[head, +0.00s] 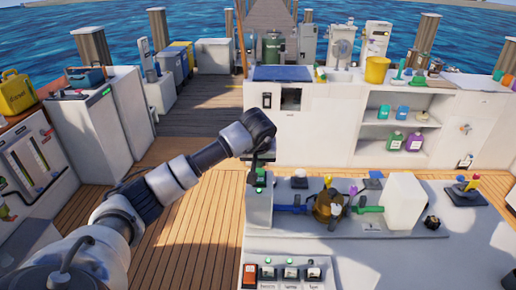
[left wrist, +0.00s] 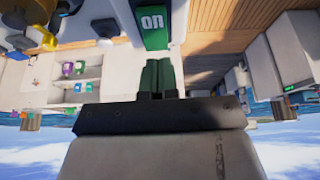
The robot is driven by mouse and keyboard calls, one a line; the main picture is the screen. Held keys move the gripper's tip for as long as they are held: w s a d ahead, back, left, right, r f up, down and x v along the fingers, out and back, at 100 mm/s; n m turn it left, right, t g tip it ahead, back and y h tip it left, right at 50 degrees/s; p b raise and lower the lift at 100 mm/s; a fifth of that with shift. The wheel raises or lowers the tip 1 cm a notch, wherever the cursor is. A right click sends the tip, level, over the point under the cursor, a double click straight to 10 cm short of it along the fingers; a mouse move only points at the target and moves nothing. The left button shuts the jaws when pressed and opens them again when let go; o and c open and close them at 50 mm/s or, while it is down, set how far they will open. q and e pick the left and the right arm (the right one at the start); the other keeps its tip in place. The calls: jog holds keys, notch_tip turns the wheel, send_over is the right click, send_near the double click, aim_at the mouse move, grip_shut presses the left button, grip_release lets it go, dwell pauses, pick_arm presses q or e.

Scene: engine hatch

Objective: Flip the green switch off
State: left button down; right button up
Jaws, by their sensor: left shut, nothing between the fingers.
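The green switch (left wrist: 152,24) shows in the left wrist view as a green face with white ON lettering, upside down at the top of the picture. In the head view, green (head: 260,179) shows on top of a small pale box just below my left gripper (head: 258,162). In the left wrist view, my left gripper (left wrist: 162,78) is shut and empty. Its fingertips are close to the near end of the green face; I cannot tell whether they touch it. My right gripper is not in view.
Blue and green pipe fittings, a brass-coloured pump body (head: 328,206) and a white block (head: 405,203) stand right of the box. A panel with several switches (head: 290,273) is in front. A white cabinet (head: 310,135) stands behind. Wooden deck (head: 190,235) is clear at left.

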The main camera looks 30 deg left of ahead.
aim_at(260, 177)
pick_arm(q)
jog(key=shift+x, duration=1.75)
jog(key=shift+s+d, duration=0.1)
jog(key=shift+d, duration=0.05)
jog(key=shift+f, duration=0.1)
